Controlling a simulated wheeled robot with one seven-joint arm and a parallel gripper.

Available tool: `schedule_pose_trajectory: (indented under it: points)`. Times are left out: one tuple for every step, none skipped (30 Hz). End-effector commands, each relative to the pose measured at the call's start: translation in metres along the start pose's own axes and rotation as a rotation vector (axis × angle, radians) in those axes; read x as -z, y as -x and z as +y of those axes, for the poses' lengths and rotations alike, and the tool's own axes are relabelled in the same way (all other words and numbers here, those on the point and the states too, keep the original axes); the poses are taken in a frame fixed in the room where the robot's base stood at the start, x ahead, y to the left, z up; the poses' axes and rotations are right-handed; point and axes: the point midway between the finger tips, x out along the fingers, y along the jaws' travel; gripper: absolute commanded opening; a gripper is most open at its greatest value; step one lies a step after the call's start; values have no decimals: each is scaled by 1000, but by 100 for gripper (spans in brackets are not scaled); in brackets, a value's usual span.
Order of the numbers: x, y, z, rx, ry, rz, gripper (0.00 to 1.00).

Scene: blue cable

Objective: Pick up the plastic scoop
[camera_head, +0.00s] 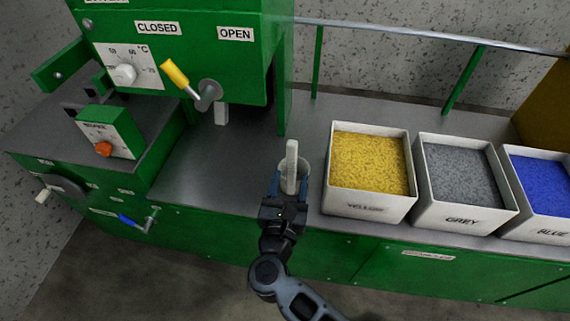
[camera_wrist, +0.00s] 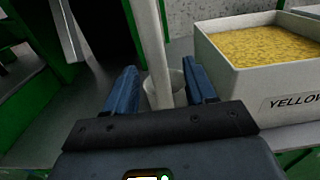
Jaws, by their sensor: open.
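The white plastic scoop (camera_head: 292,160) stands on the grey worktop, left of the yellow bin, with its long handle pointing up. In the wrist view the scoop's handle (camera_wrist: 152,40) rises beyond my gripper. A pale round cup-shaped part is at its foot; I cannot tell whether it is the scoop's bowl or a separate holder. My gripper (camera_head: 289,180) is open. In the wrist view its two blue fingers (camera_wrist: 160,72) are to the left and right of the scoop, with clear room on each side. The fingers partly hide the cup-shaped part in the head view.
Open bins of yellow (camera_head: 341,198), grey (camera_head: 464,222) and blue (camera_head: 546,230) granules stand in a row to the right, the yellow one close to my gripper. A green machine (camera_head: 190,20) with a yellow-handled lever stands behind left. The worktop (camera_head: 205,165) to the left is clear.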

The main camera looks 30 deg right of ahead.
Motion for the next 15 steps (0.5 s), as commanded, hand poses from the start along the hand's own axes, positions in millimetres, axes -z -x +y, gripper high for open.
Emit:
schedule_pose_trajectory:
  points:
    - [-1,-6,0,1,0,-1,55]
    - [-2,-9,0,1,1,-1,55]
    - [-2,-13,0,1,1,-1,55]
    - [-2,-16,0,1,2,-1,55]
    - [-2,-19,0,1,2,-1,55]
    - [-2,-23,0,1,3,-1,55]
    - [-3,-26,1,1,3,-1,55]
    - [-4,-29,1,1,3,-2,55]
    - [-5,-34,2,1,3,-2,55]
    - [-6,-39,3,1,3,-1,55]
    - [-7,-44,4,1,3,-2,55]
    - [-7,-49,5,1,4,-2,55]
    - [-8,-54,5,1,4,-2,55]
    - [-6,-58,5,1,4,-2,55]
    - [-6,-62,5,1,5,-2,55]
